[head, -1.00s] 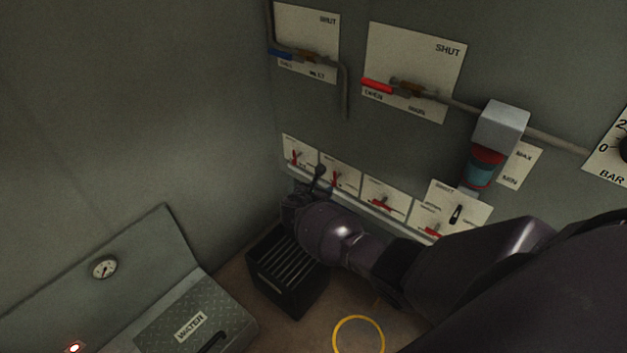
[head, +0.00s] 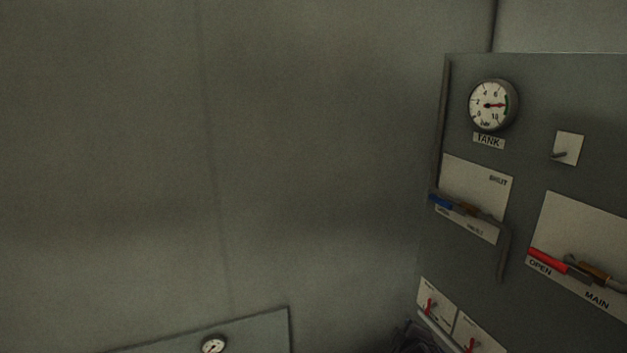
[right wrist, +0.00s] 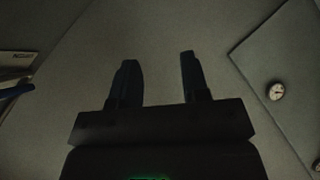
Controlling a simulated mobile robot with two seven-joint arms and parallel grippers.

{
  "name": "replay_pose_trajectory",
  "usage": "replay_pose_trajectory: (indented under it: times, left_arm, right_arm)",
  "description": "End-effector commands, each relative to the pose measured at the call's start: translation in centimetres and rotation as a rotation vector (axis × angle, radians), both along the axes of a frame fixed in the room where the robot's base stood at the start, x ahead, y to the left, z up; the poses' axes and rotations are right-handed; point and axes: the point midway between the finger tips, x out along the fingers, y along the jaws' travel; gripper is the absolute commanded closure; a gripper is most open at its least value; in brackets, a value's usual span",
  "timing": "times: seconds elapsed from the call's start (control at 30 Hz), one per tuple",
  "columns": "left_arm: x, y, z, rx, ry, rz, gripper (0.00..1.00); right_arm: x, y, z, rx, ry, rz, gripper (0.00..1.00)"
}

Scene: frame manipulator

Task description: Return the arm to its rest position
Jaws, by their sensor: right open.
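My right gripper (right wrist: 158,57) is open in the right wrist view, with two dark fingers apart and nothing between them. Beyond the fingers is a plain grey wall. In the head view only a dark part of my right arm shows at the bottom edge, beside the lower left corner of the valve panel (head: 540,90); the rest of the arm is out of the picture. My left gripper is in neither view.
The panel carries a TANK gauge (head: 490,105), a blue lever (head: 441,202), a red lever (head: 547,257) and small red switches (head: 429,306). A low unit with a round gauge (head: 213,344) stands at lower left. The grey wall (head: 130,150) is bare.

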Motion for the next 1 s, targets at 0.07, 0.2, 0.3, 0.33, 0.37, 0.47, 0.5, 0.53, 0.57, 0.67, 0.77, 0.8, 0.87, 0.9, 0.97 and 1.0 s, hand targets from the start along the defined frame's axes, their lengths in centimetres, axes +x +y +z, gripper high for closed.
replay_pose_trajectory:
  times: [0.07,0.2,0.3,0.33,0.37,0.47,0.5,0.53,0.57,0.67,0.77,0.8,0.87,0.9,0.97,1.0]
  left_arm:
    - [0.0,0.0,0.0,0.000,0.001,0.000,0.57]
    - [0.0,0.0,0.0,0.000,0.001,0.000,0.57]
    - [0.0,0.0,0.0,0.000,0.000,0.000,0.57]
    - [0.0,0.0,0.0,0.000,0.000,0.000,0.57]
    - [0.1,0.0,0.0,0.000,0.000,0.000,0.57]
    - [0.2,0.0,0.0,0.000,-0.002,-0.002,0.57]
    - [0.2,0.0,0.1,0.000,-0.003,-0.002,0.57]
    - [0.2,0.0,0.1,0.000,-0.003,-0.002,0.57]
    - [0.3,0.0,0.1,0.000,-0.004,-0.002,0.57]
    - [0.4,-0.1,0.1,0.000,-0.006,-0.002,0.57]
    - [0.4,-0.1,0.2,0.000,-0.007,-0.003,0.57]
    - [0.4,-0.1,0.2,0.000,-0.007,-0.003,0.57]
    - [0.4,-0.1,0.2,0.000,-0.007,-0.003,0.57]
    - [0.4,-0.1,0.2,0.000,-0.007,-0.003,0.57]
    - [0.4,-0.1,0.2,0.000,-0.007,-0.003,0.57]
    - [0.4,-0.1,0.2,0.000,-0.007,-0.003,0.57]
  right_arm:
    - [-2.9,0.7,0.2,0.210,-0.054,-0.018,0.58]
    - [-7.6,1.0,0.8,0.514,-0.120,-0.056,0.58]
    - [-11.2,0.8,1.1,0.680,-0.148,-0.086,0.58]
    - [-12.3,0.6,1.2,0.721,-0.155,-0.095,0.58]
    - [-13.4,0.5,1.2,0.760,-0.160,-0.104,0.58]
    - [-17.1,-0.2,1.2,0.860,-0.169,-0.137,0.58]
    - [-18.5,-0.5,1.1,0.887,-0.170,-0.151,0.58]
    - [-19.7,-0.8,1.0,0.903,-0.168,-0.162,0.58]
    - [-20.8,-1.1,0.8,0.913,-0.164,-0.174,0.58]
    - [-24.7,-2.0,-0.1,0.937,-0.139,-0.222,0.58]
    - [-28.5,-3.0,-1.8,0.933,-0.101,-0.275,0.58]
    - [-29.8,-3.3,-2.6,0.928,-0.081,-0.296,0.58]
    - [-31.7,-3.8,-3.8,0.921,-0.052,-0.325,0.58]
    - [-32.8,-3.9,-4.4,0.918,-0.037,-0.341,0.58]
    - [-34.0,-4.1,-5.1,0.913,-0.018,-0.358,0.58]
    - [-34.6,-4.3,-5.4,0.911,-0.009,-0.366,0.58]
